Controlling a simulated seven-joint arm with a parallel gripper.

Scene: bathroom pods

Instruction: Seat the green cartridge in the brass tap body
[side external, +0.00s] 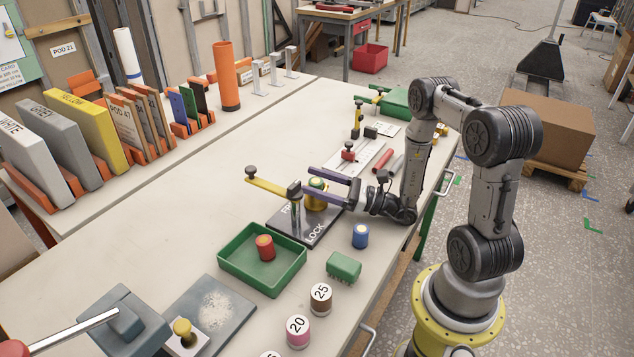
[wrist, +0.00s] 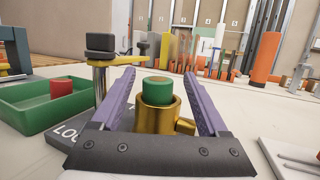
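The green cartridge (wrist: 158,88) stands upright in the mouth of the brass tap body (wrist: 157,118), its upper part showing above the rim. I cannot tell how deep it sits. In the side view the cartridge (side external: 317,184) and tap body (side external: 315,201) are partly hidden by my gripper. The tap body stands on a dark plate (side external: 322,231) marked FREE and LOCK. My gripper (wrist: 159,74) is open, its purple fingers on either side of cartridge and tap body, with visible gaps. It also shows low and level in the side view (side external: 307,179).
A clamp post with a yellow lever (side external: 268,186) and black knob stands close left of the tap. A green tray (side external: 285,281) holds a red cartridge (side external: 265,246). A blue cartridge (side external: 360,235) and a green block (side external: 343,266) stand nearby.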

